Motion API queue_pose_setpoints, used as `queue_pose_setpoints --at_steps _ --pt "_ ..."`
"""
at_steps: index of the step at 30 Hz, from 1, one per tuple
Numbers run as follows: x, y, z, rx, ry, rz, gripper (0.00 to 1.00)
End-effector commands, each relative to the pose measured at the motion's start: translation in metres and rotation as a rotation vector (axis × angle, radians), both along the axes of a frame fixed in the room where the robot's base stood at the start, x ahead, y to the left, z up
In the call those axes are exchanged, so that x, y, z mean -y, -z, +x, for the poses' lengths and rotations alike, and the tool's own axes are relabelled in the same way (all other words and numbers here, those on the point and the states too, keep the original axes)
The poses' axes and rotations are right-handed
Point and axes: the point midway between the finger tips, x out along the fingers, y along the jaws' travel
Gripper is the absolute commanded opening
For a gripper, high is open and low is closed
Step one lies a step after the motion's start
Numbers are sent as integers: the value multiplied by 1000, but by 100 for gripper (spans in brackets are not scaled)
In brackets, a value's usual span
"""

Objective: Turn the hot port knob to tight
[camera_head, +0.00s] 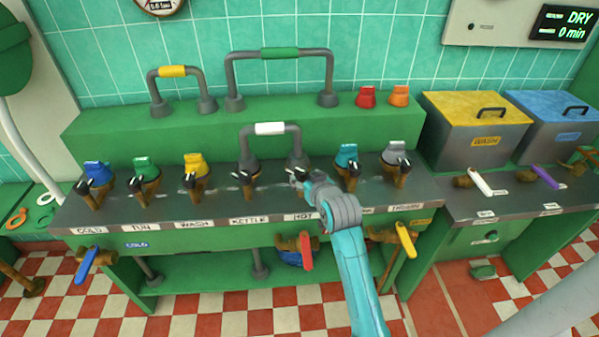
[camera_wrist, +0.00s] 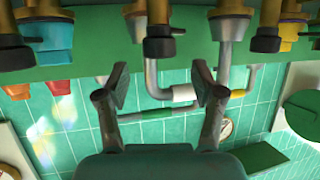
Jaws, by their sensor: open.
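The hot port stands behind the HOT label (camera_head: 303,216) on the bench front. The right foot of a grey jumper pipe with a white collar (camera_head: 270,128) sits on it. My gripper (camera_head: 300,177) is at this port in the head view and covers most of its knob. In the wrist view, which looks upside down, a dark knob (camera_wrist: 160,47) with brass around it lies between the lines of the two fingers, toward the top. My gripper (camera_wrist: 160,80) is open and empty there, its fingers apart on either side. I cannot tell how far the knob is turned.
Neighbouring ports carry blue (camera_head: 97,170), green (camera_head: 145,167), yellow (camera_head: 195,166) and teal (camera_head: 347,156) caps, with dark knobs close by. A red lever (camera_head: 306,250) sits below. The jumper pipe rises just behind my gripper. WASH bin (camera_head: 475,125) stands at right.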

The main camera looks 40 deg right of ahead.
Motion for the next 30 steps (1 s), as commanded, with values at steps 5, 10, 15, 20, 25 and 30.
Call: queue_pose_setpoints --at_steps 5,10,15,20,25,30 --pt "10 11 26 0 0 0 68" --pt "16 19 42 1 0 0 68" --pt "19 22 49 1 0 0 68" --pt "19 22 50 1 0 0 68" --pt "19 22 49 1 0 0 50" --pt "19 22 49 1 0 0 8"
